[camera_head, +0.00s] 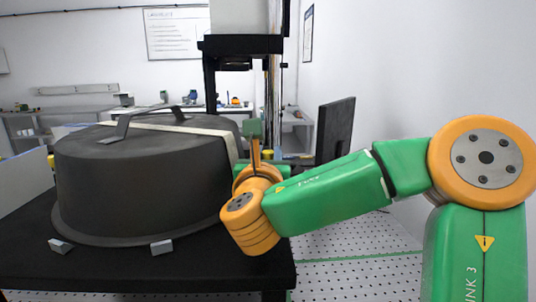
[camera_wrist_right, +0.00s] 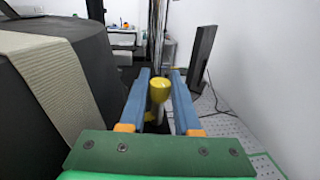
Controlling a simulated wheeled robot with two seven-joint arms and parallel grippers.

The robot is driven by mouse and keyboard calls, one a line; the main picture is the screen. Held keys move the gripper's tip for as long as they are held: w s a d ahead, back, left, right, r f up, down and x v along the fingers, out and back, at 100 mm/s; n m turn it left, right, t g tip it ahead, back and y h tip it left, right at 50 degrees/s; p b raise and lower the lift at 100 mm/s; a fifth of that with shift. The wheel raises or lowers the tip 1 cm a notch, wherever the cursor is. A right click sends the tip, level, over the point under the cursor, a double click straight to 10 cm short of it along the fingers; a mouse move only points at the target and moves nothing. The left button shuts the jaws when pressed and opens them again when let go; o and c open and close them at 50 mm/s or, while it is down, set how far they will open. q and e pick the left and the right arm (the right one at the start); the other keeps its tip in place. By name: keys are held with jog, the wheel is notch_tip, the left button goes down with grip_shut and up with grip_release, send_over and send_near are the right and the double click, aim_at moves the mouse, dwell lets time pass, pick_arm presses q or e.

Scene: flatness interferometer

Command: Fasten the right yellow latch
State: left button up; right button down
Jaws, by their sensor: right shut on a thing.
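The right yellow latch (camera_wrist_right: 159,87) shows in the right wrist view as a round yellow cap on a pale stem, standing between the two blue fingers. My right gripper (camera_wrist_right: 160,80) is shut on it. It is beside the right side of the large dark round cover (camera_head: 140,180), which also shows at the left of the wrist view (camera_wrist_right: 30,85). In the head view my right wrist and arm hide the latch and fingertips. A small yellow part (camera_head: 51,161) shows at the cover's left edge. My left gripper is not in view.
The cover has a handle (camera_head: 122,127) and a pale strap, and stands on a black table (camera_head: 150,268) with two small grey blocks near the front edge. A dark monitor (camera_head: 336,130) stands behind my right arm. Perforated floor (camera_head: 350,270) is open at the right.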

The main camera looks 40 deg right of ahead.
aim_at(267, 154)
jog(key=shift+r, duration=0.1)
jog(key=c, duration=0.9)
grip_release()
jog(key=shift+o, duration=1.3)
jog(key=shift+d, duration=0.1)
jog(key=shift+s+a+f+b, duration=0.15)
jog(key=shift+a+f+b, duration=0.05)
jog(key=shift+a+b, duration=0.1)
jog(key=b+v, duration=0.2)
jog(key=v, duration=0.4)
jog(key=shift+s+a+r, duration=0.1)
jog(key=shift+s+a, duration=0.1)
jog(key=shift+d, duration=0.1)
jog(key=shift+o, duration=0.2)
jog(key=shift+w, duration=0.15)
